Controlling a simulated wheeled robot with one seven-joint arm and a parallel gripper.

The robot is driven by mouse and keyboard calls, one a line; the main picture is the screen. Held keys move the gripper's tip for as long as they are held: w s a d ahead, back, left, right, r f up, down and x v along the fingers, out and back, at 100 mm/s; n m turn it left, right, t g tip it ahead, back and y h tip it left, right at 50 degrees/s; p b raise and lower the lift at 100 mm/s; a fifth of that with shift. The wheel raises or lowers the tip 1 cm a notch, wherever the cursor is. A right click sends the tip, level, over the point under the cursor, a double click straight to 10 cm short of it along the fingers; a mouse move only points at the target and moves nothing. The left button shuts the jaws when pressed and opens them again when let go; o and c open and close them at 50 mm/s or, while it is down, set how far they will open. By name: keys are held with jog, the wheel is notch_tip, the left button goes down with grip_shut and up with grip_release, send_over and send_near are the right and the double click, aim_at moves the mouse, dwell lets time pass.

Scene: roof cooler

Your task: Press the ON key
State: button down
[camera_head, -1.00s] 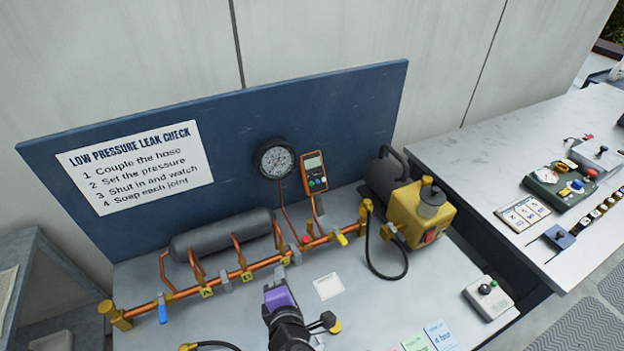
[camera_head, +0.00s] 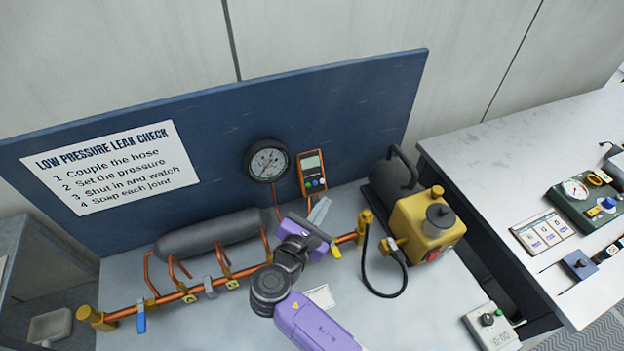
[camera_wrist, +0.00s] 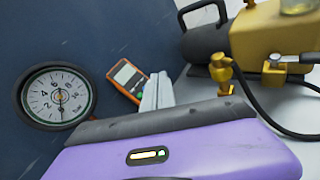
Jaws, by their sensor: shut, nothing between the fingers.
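An orange handheld meter (camera_head: 312,162) with a grey screen and small coloured keys stands at the foot of the blue board. The key labels are too small to read, so I cannot tell which is ON. My gripper (camera_head: 320,208) is shut and empty, its grey fingers just below and in front of the meter. In the wrist view the meter (camera_wrist: 122,76) is tilted, and the fingertips (camera_wrist: 156,92) overlap its lower right. Its keys are mostly hidden there. I cannot tell whether the fingers touch it.
A round gauge (camera_head: 267,160) is left of the meter. A copper pipe manifold (camera_head: 190,293) runs along the bench below. A yellow pump (camera_head: 425,225) with a black hose stands to the right. A grey timer box (camera_head: 490,325) sits at the lower right.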

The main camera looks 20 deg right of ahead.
aim_at(308, 185)
jog(key=shift+w+f+b, duration=0.7)
jog(key=shift+w+b, duration=0.55)
jog(key=shift+w, duration=0.05)
jog(key=shift+w+f+b, duration=0.7)
jog(key=shift+w+b, duration=0.6)
jog(key=shift+w+f+b, duration=0.7)
jog(key=shift+w+b, duration=0.55)
jog(key=shift+w, duration=0.05)
jog(key=shift+w+f, duration=0.1)
jog(key=shift+w, duration=0.1)
jog(key=shift+w+f, duration=0.1)
jog(key=shift+w, duration=0.1)
jog(key=shift+w+f+b, duration=0.1)
jog(key=shift+w+b, duration=0.1)
jog(key=shift+b, duration=0.1)
jog(key=shift+s, duration=0.1)
jog(key=shift+s+r+p, duration=0.35)
jog(key=shift+s+p, duration=0.15)
jog(key=shift+p, duration=0.45)
